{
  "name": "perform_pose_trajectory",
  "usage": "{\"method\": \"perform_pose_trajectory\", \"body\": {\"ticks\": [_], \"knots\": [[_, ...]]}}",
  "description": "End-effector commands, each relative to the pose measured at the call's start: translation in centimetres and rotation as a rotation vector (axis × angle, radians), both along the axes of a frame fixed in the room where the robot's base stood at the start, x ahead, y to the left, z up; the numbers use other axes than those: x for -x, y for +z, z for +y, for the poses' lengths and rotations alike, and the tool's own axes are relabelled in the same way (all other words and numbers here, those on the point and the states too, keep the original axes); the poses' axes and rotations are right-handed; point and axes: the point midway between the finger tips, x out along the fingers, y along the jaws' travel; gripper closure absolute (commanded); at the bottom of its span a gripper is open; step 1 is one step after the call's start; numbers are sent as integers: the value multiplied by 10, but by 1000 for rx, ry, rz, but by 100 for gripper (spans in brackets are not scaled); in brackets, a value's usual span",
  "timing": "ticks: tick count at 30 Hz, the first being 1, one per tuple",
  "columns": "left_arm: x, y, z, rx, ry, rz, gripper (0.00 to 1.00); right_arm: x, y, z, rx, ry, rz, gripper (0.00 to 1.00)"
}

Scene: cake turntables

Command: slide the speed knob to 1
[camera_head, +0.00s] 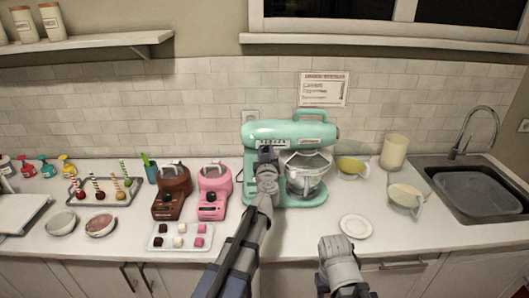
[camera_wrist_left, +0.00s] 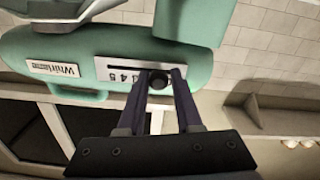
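The mint-green stand mixer (camera_head: 290,132) stands against the tiled wall, with a glass bowl (camera_head: 306,172) under its head. My left gripper (camera_head: 266,152) is at the control panel on the mixer's side. In the left wrist view the round black speed knob (camera_wrist_left: 157,80) sits between the fingertips of my left gripper (camera_wrist_left: 159,82). The fingers are close together with the knob filling most of the gap, and look shut on it. A slot and the numbers 4 and 5 show left of the knob; the fingers hide part of the scale. My right gripper's fingers do not show.
A pink machine (camera_head: 212,190) and a brown one (camera_head: 173,192) stand left of my left arm. A tray of sweets (camera_head: 152,243) lies in front. A white plate (camera_head: 356,226), bowls and a sink (camera_head: 480,193) are to the right.

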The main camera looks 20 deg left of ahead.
Motion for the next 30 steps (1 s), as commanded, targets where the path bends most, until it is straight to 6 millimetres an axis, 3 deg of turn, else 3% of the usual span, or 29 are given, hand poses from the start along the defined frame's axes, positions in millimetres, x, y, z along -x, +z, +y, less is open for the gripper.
{"method": "perform_pose_trajectory", "body": {"ticks": [5, 17, 30], "knots": [[0, 0, 1, 0, 1, 0, 45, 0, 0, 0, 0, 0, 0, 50], [7, 0, -1, 0, 1, 0, 45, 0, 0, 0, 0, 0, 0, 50], [68, 0, -18, 0, 0, 0, 45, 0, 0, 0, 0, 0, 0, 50]]}}
